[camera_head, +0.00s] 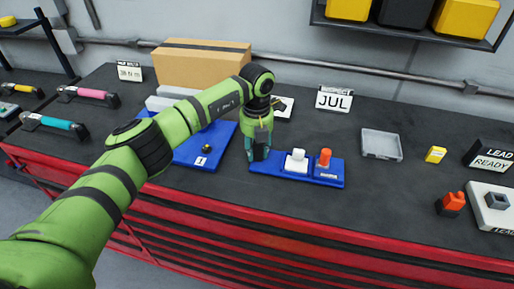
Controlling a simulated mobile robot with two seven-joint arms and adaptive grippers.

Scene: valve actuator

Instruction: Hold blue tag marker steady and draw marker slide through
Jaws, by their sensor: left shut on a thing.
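A blue tag marker (328,179) lies on the dark bench top near its front edge. It is a long flat blue base with a white block (296,161) near its middle and an orange upright piece (324,158) to the right of it. I cannot tell which of these is the marker slide. My left gripper (258,152) points down at the left end of the blue base and is shut there; the fingers hide the part that they hold. My right gripper is not in view.
A second blue board (215,142) lies close to the left, partly behind my arm. A cardboard box (185,65) and a JUL sign (334,99) stand behind. A grey tray (381,145), yellow block (436,154) and orange-black piece (451,203) lie right, with free bench between.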

